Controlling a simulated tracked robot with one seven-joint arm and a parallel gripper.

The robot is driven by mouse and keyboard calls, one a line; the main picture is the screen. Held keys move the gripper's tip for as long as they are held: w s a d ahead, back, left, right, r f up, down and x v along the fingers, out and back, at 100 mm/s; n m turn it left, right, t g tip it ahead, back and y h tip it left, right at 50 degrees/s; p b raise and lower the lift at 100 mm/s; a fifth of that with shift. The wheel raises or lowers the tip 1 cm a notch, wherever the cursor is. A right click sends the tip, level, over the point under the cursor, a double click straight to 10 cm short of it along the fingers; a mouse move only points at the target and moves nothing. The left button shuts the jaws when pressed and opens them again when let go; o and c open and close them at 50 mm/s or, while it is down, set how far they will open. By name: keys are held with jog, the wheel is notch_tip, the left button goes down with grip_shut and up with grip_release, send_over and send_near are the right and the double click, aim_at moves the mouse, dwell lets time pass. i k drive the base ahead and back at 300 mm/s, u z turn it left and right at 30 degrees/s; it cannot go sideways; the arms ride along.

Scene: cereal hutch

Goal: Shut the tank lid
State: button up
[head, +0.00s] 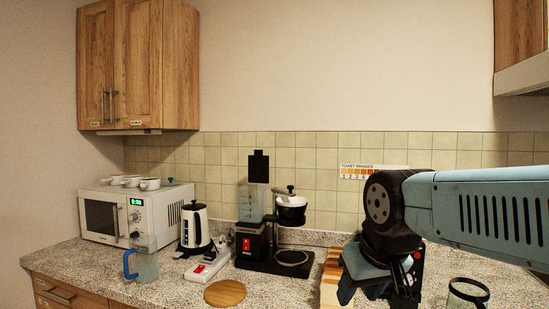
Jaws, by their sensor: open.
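The coffee maker (250,243) stands on the counter near the middle of the picture, black with a red switch. Its clear water tank (252,203) is at the upper left of the machine. The black tank lid (259,166) stands upright above the tank, so it is open. My gripper (376,296) is at the lower right, pointing down, open, with nothing seen between its fingers. It is to the right of the coffee maker and well below the lid, apart from both. The fingertips are partly cut off by the bottom edge.
A black filter basket (291,208) sits at the machine's right. A kettle (194,226), power strip (208,266) and round wooden board (225,293) lie left and front. A blue-handled jug (146,267) and microwave (130,218) are farther left. A striped wooden board (330,279) and glass (467,293) are near my gripper.

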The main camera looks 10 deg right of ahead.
aim_at(258, 164)
jog(key=z, duration=0.2)
jog(key=k, duration=0.15)
jog(key=u, duration=0.35)
jog(key=i, duration=0.5)
jog(key=z, duration=0.2)
jog(key=k, duration=0.6)
jog(key=u, duration=0.4)
jog(key=i, duration=0.7)
jog(key=z, duration=2.15)
